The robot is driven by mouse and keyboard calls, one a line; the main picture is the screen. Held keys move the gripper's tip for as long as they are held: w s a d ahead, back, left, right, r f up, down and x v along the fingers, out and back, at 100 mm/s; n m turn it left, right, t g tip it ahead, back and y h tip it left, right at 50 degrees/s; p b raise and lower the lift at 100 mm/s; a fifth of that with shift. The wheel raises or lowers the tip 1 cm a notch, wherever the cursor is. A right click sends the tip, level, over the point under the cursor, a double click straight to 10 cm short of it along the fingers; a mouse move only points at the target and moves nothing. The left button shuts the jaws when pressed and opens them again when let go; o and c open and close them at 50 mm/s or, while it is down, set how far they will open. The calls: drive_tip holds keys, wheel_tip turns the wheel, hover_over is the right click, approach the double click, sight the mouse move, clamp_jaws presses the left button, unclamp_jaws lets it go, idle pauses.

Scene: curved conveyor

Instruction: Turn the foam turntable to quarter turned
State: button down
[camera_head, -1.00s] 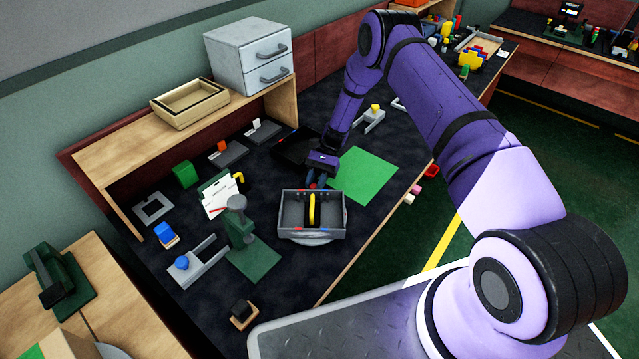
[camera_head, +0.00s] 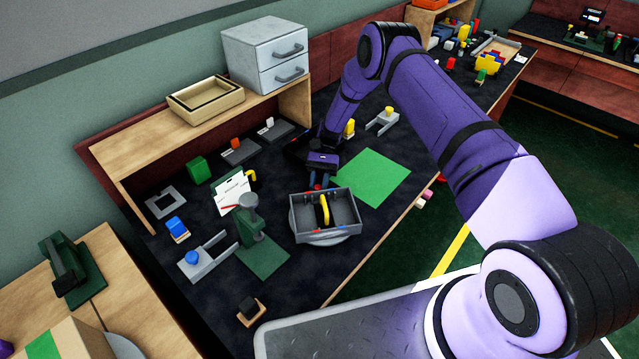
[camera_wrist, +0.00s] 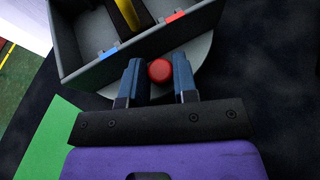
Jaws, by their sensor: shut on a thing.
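The turntable is a round grey disc (camera_head: 336,241) on the dark bench, with a grey tray (camera_head: 358,212) on top. A yellow handle (camera_head: 323,209) stands in the middle of the tray, with blue and red marks on its rim. A red knob (camera_wrist: 160,71) sits at the disc's edge, just outside the tray wall. My gripper (camera_head: 319,184) reaches down at the tray's far side, and in the wrist view (camera_wrist: 158,80) its blue fingers are on either side of the knob, shut on it. The disc is mostly hidden under the tray, which sits slightly skewed in the head view.
A green sheet (camera_head: 370,178) lies right of the turntable. A dark green upright device (camera_head: 250,222) and a white card (camera_head: 231,193) stand close on the left. A yellow piece (camera_head: 349,128) is near my forearm. The bench's front edge is close to the tray.

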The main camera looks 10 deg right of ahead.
drive_tip(key=c, duration=1.2)
unclamp_jaws()
drive_tip(key=shift+c, duration=0.2)
drive_tip(key=v, duration=1)
drive_tip(key=shift+w+d, duration=0.2)
drive_tip(key=shift+w, duration=0.15)
drive_tip(key=shift+c, duration=0.4)
